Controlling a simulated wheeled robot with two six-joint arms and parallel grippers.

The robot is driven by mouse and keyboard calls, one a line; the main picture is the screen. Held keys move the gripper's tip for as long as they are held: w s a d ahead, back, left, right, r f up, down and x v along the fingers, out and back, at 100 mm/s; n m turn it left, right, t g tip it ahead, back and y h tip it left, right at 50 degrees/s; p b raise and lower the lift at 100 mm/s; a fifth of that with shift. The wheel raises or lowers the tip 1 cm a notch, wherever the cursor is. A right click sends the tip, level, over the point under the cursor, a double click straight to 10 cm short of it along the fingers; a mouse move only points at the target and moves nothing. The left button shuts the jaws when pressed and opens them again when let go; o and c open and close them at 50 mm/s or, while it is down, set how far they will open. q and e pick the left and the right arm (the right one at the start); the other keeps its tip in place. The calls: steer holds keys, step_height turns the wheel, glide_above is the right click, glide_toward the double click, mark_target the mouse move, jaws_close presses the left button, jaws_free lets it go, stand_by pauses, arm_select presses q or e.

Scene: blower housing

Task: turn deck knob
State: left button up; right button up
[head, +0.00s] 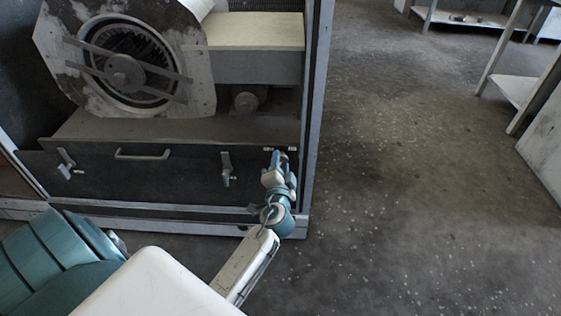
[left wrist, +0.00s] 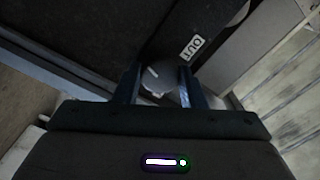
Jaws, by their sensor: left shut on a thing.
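The deck knob (left wrist: 158,78) is a pale round knob between the two fingers of my left gripper in the left wrist view. My left gripper (head: 279,157) is shut on it, with one finger on each side (left wrist: 160,88). In the head view the gripper reaches the right end of the dark front panel (head: 190,175), and it hides the knob there. A small white label reading OUT (left wrist: 194,45) lies just beyond the knob in the left wrist view. My right gripper is not in view.
The cabinet's upright (head: 318,100) stands right of the gripper. Open floor lies further right, before shelves (head: 525,90).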

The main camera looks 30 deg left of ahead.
arm_select(q)
steer(key=shift+m, duration=0.5)
steer(key=o, duration=1)
steer(key=shift+s, duration=0.1)
steer(key=v, duration=1)
steer(key=shift+s+d, duration=0.2)
steer(key=shift+s, duration=0.05)
